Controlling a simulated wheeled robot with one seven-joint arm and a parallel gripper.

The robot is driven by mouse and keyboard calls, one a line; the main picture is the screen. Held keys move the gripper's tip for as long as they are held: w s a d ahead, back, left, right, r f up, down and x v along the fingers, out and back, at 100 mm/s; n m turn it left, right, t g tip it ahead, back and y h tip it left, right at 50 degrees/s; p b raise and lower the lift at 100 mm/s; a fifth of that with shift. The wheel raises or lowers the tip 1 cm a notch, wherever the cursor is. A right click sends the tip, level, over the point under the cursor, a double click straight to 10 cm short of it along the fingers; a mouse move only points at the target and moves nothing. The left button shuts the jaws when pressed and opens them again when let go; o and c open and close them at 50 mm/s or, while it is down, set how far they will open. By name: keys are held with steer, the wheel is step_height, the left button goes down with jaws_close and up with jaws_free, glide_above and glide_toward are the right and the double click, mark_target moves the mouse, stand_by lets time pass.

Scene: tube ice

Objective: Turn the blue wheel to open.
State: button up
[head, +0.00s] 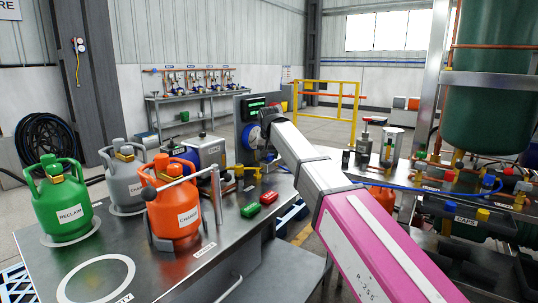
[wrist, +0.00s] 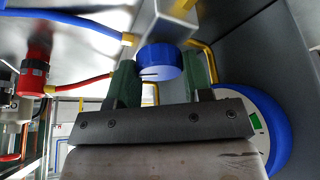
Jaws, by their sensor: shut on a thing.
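A small blue wheel (wrist: 158,60) shows in the wrist view, mounted below a grey metal block. My gripper (wrist: 160,76) has its two dark green fingers on either side of the wheel and is shut on it. In the head view my arm reaches to the upright grey panel at the back of the bench. There my fingers and the small wheel are hidden behind my wrist.
A larger blue-rimmed round device (wrist: 277,130) sits close at the right of my gripper in the wrist view. Yellow pipes and a red fitting (wrist: 34,75) are nearby. Orange (head: 174,205), grey (head: 122,186) and green (head: 62,205) cylinders stand on the bench at left.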

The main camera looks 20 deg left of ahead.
steer(key=n, duration=0.2)
steer(key=n+y, duration=0.1)
steer(key=n, duration=0.1)
steer(key=shift+n+g+y, duration=0.3)
steer(key=shift+g, duration=0.1)
steer(key=n+g, duration=0.1)
steer(key=n, duration=0.2)
steer(key=shift+w+d+n+y, duration=0.1)
steer(key=shift+w+n+y, duration=0.05)
steer(key=shift+n+y, duration=0.2)
steer(key=n+g, duration=0.2)
steer(key=n, duration=0.2)
steer(key=shift+y, duration=0.35)
steer(key=shift+n+g, duration=0.7)
steer(key=shift+n, duration=1.45)
steer(key=o, duration=0.9)
steer(key=shift+w+r, duration=0.1)
steer(key=shift+r, duration=0.05)
